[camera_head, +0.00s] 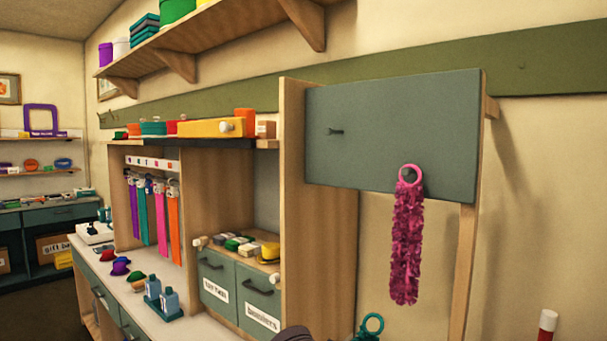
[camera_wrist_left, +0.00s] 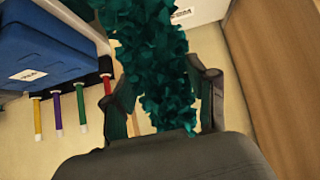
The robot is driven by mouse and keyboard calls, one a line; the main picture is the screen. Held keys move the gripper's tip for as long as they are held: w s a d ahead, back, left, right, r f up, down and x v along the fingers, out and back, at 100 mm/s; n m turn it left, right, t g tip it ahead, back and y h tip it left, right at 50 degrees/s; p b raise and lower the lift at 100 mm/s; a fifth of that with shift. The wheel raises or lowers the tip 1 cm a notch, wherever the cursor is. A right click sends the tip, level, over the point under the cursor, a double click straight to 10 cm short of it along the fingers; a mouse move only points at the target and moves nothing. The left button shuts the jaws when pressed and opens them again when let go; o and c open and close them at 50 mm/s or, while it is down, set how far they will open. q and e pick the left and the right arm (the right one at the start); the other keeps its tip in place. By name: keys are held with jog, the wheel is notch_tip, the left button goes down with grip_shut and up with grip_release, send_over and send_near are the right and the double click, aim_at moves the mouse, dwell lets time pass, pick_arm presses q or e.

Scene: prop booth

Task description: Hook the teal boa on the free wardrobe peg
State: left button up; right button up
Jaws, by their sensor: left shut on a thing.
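The teal boa (camera_wrist_left: 152,55) is fluffy and hangs between the fingers of my left gripper (camera_wrist_left: 165,88), which is shut on it. In the head view only its teal ring (camera_head: 372,324) and a bit below show at the bottom edge. The free peg (camera_head: 336,132) is a dark stub on the left of the grey-green wardrobe panel (camera_head: 390,105). The ring is below and slightly right of that peg, well apart from it. A magenta boa (camera_head: 407,240) hangs by its pink ring on the other peg, at the panel's lower right. My right gripper is not in view.
A wooden side board (camera_head: 292,180) stands left of the panel, and a wooden post (camera_head: 462,260) stands below its right side. A counter with drawers (camera_head: 245,295) is at left. A blue box (camera_wrist_left: 45,50) and several coloured sticks show in the left wrist view.

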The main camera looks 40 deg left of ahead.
pick_arm(q)
jog(key=w+a+r+t+p, duration=0.1)
jog(key=w+a+r+t, duration=0.3)
jog(key=r, duration=0.9)
jog(key=s+a+r+t+p, duration=0.15)
jog(key=a+r, duration=0.45)
jog(key=r, duration=0.6)
jog(key=w+a+r+t+p, duration=0.1)
jog(key=w+a+r+t, duration=0.3)
jog(key=r, duration=0.9)
jog(key=shift+g+h, duration=0.4)
jog(key=shift+g, duration=0.05)
jog(key=w+p, duration=0.1)
jog(key=w, duration=0.1)
jog(key=w+p, duration=0.1)
jog(key=w, duration=0.1)
jog(key=w+f+p, duration=0.1)
jog(key=w, duration=0.2)
jog(key=shift+p, duration=0.4)
jog(key=shift+w+f+p, duration=0.4)
jog(key=shift+w+f, duration=0.1)
